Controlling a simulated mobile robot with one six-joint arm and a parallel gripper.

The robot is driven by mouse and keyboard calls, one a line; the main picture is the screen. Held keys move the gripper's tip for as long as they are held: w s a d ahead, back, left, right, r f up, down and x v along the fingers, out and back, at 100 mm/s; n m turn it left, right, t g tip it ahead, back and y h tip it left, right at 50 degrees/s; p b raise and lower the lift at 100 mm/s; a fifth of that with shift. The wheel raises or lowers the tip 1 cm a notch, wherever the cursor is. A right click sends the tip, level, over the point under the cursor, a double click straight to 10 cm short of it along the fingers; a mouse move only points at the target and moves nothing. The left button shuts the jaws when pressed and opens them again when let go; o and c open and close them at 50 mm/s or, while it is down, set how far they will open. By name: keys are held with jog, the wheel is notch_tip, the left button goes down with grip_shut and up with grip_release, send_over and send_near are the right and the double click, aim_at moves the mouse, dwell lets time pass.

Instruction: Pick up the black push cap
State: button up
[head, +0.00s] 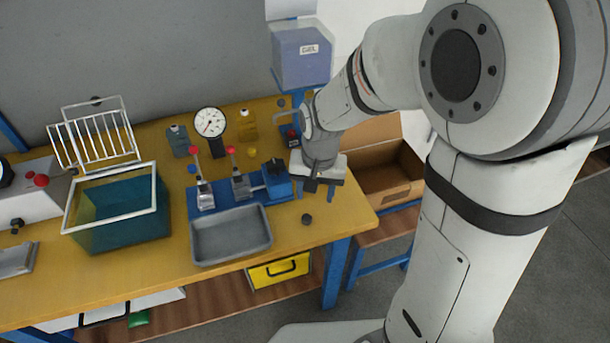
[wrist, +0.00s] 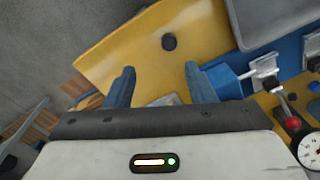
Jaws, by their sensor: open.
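The black push cap (head: 306,219) is a small dark round piece on the yellow table, to the right of the grey tray. In the wrist view the cap (wrist: 169,42) lies on bare yellow tabletop, beyond the fingertips and roughly between their lines. My gripper (head: 318,195) is above the table's right part, behind the cap in the head view. In the wrist view my gripper (wrist: 160,72) shows two blue fingers spread apart with nothing between them. The cap is apart from both fingers.
The grey tray (head: 232,256) stands left of the cap. A blue fixture base with clamps (head: 208,207) and a blue block (head: 277,182) stand behind it. The yellow table (head: 345,218) ends close to the cap's right and front. A cardboard box (head: 380,197) is beyond the right edge.

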aim_at(306, 217)
jog(key=a+f, duration=0.1)
jog(key=w+a+f, duration=0.1)
jog(key=f, duration=0.1)
notch_tip(306, 217, down, 7)
jog(key=shift+d, duration=0.1)
dwell(0.4)
jog(key=c, duration=1.1)
